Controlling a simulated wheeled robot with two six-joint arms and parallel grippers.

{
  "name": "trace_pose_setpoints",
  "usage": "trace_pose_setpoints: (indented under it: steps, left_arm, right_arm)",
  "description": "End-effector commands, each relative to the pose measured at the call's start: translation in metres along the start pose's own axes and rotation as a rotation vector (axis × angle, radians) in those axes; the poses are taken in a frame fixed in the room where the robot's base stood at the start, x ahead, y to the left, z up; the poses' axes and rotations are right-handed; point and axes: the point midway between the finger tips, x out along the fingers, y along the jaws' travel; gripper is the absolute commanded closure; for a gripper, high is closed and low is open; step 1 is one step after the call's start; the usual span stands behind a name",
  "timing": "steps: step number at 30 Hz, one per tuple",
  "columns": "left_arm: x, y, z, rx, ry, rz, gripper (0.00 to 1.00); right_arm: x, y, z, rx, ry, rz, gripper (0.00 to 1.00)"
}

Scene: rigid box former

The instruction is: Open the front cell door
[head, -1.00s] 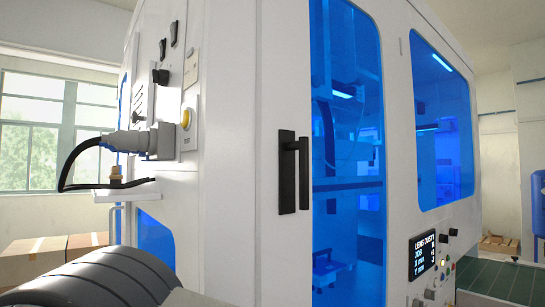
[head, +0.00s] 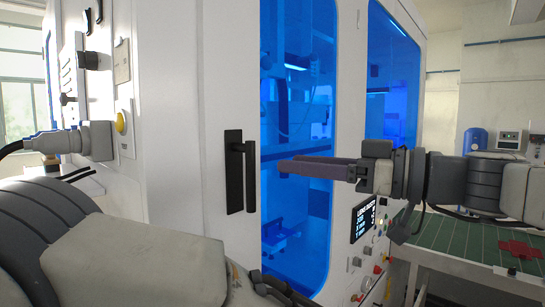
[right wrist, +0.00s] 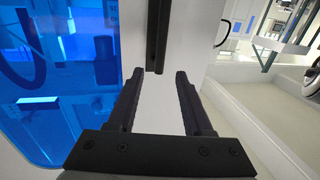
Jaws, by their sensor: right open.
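The front cell door (head: 285,205) is a white-framed panel with a tall blue window, and it looks shut. Its black upright handle (head: 249,180) is on the left edge of the door. In the right wrist view the handle (right wrist: 158,35) shows ahead of the fingers, roughly in line with the gap between them. My right gripper (head: 281,165) reaches in from the right in front of the blue window, fingertips a little right of the handle. It is open and empty (right wrist: 153,85), apart from the handle. My left arm fills the lower left; a dark part at the bottom edge may be its gripper.
A control panel with a small display (head: 364,220) and buttons sits low, right of the door. A green-topped table (head: 450,235) with a red piece (head: 520,249) stands at the right. A plugged cable connector (head: 70,140) sticks out at the left.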

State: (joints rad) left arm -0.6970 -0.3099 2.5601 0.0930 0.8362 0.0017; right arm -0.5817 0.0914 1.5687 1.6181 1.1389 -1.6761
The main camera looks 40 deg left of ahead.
Motion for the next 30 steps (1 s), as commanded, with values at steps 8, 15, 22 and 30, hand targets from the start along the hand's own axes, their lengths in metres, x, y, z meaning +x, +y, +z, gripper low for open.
trace_pose_setpoints:
  steps: [8,15,22,30]
  left_arm:
    - [-0.037,0.003,-0.002,-0.001,0.000,0.000,0.50]
    - [-0.057,0.004,-0.003,0.003,0.000,0.000,0.50]
    - [-0.060,0.004,-0.003,0.005,0.000,0.000,0.50]
    - [-0.059,0.004,-0.003,0.004,0.000,0.000,0.50]
  right_arm:
    - [0.052,-0.001,-0.004,0.007,-0.006,-0.003,0.49]
    - [0.086,0.000,-0.001,0.006,-0.006,-0.001,0.49]
    - [0.095,0.000,0.002,0.005,-0.006,0.002,0.49]
    - [0.095,0.000,0.002,0.004,-0.005,0.002,0.80]
